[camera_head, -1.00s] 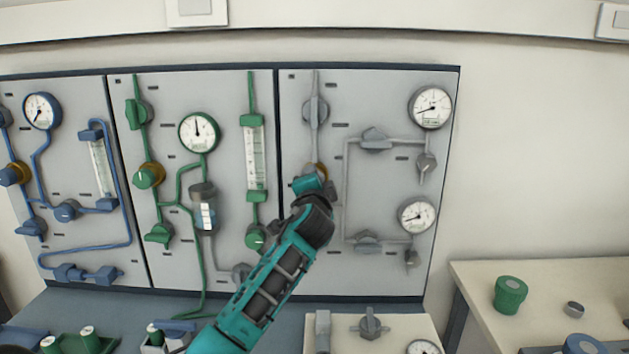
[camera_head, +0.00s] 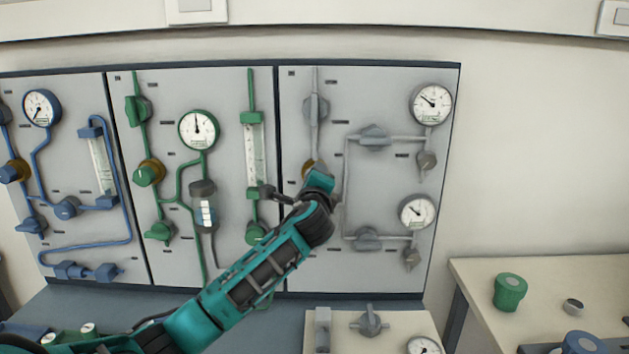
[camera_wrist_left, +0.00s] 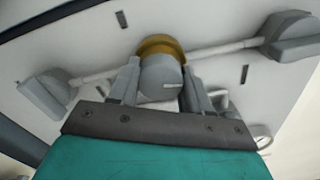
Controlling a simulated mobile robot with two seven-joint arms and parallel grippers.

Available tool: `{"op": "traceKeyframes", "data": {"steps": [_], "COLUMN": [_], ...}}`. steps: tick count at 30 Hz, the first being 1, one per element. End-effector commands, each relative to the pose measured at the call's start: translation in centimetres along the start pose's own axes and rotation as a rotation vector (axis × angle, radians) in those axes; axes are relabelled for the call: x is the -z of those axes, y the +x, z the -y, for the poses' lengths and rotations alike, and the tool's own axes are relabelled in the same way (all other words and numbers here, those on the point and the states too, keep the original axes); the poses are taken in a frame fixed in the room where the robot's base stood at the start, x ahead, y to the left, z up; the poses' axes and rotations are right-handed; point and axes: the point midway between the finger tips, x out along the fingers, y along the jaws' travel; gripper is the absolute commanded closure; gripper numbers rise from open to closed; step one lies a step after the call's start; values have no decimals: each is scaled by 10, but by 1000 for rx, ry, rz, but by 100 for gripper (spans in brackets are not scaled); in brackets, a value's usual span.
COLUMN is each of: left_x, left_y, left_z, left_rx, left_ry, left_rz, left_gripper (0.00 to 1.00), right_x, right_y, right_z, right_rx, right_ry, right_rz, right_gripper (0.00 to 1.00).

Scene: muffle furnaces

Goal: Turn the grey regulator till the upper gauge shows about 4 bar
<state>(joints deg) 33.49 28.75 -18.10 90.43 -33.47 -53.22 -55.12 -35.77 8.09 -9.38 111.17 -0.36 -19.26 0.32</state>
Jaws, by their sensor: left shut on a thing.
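The grey regulator (camera_wrist_left: 161,72) with its brass-yellow collar sits on the right-hand panel. In the left wrist view it stands between the two fingers of my left gripper (camera_wrist_left: 161,88), which is shut on it. In the head view my left gripper (camera_head: 313,176) and wrist hide most of the regulator; only a bit of the yellow collar shows. The upper gauge (camera_head: 431,103) is at the panel's top right, its needle pointing up and left; its numbers are too small to read. My right gripper is not in view.
A lower gauge (camera_head: 417,212) has its needle up and left too. Grey valves (camera_head: 373,137) and pipes surround the regulator. A green panel (camera_head: 230,90) stands to the left. A bench (camera_head: 540,270) with a green-capped container (camera_head: 510,292) is at the right.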

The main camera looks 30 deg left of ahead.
Motion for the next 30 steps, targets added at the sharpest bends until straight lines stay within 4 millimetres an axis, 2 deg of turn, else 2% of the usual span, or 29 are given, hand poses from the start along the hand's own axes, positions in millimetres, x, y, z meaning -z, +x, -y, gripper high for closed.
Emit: {"op": "traceKeyframes", "data": {"steps": [7,21,22,30], "left_x": [1,1,1,0], "left_y": [0,0,0,0], "left_z": [0,-1,-1,0], "left_rx": [-1,-2,-2,-1], "left_ry": [68,79,79,79], "left_rz": [-1,-1,-1,-1], "left_gripper": [82,82,51,26], "right_x": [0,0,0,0], "right_y": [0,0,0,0], "right_z": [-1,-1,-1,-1], "right_rx": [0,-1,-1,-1], "right_ry": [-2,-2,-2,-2], "right_rz": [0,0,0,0], "right_gripper": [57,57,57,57]}}
